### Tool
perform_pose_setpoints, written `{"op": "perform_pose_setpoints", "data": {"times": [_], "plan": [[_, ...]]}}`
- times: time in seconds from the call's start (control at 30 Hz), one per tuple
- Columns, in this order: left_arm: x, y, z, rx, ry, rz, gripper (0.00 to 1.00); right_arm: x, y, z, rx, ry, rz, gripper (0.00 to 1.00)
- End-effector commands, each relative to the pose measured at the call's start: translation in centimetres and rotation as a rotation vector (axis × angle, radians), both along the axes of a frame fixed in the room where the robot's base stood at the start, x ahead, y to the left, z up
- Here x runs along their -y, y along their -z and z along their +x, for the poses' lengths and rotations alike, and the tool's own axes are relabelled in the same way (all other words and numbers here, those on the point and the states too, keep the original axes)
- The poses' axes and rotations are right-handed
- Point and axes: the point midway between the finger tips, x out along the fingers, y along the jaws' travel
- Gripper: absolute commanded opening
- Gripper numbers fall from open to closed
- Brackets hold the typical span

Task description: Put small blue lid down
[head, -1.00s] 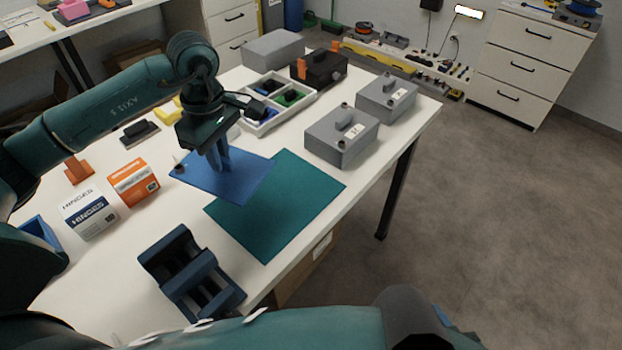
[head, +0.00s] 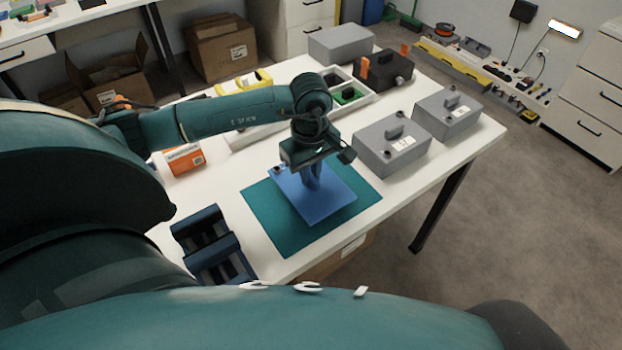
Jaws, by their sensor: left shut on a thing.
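The small blue lid (head: 328,203) is a thin, flat blue plate over the teal mat (head: 262,213) in the head view. My left gripper (head: 312,184) points down and is shut on the lid near its middle. The fingers and wrist hide part of the lid's far side. The lid lies about level within the mat's outline; I cannot tell whether it touches the mat. My right gripper is not in view.
Grey lidded boxes (head: 391,150) stand to the right of the mat. A dark blue cradle (head: 212,246) stands at the front left. The table's front edge runs close by the mat.

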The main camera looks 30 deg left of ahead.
Motion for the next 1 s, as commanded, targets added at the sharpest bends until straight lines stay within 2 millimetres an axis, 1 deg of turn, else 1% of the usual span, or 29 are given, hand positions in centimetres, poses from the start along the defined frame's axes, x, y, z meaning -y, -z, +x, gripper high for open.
{"op": "perform_pose_setpoints", "data": {"times": [0.1,0.17,0.4,0.53,0.57,0.8,1.0], "plan": [[0.0,1.9,-0.1,-0.005,-0.001,0.0,0.0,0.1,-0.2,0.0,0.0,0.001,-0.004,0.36],[0.0,2.5,-0.1,-0.004,-0.001,0.001,0.0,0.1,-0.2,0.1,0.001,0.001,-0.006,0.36],[0.0,2.6,0.0,-0.001,0.0,0.001,0.0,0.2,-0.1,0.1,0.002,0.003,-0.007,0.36],[0.0,3.1,0.0,-0.001,0.0,0.001,0.0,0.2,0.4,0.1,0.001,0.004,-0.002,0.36],[0.0,3.0,0.0,-0.001,0.0,0.0,0.14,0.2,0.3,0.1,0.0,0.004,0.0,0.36],[0.0,2.9,0.0,-0.002,0.0,0.001,0.33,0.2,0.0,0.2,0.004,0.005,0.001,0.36],[0.0,2.9,0.0,-0.002,0.0,0.001,0.34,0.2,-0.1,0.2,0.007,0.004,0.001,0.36]]}}
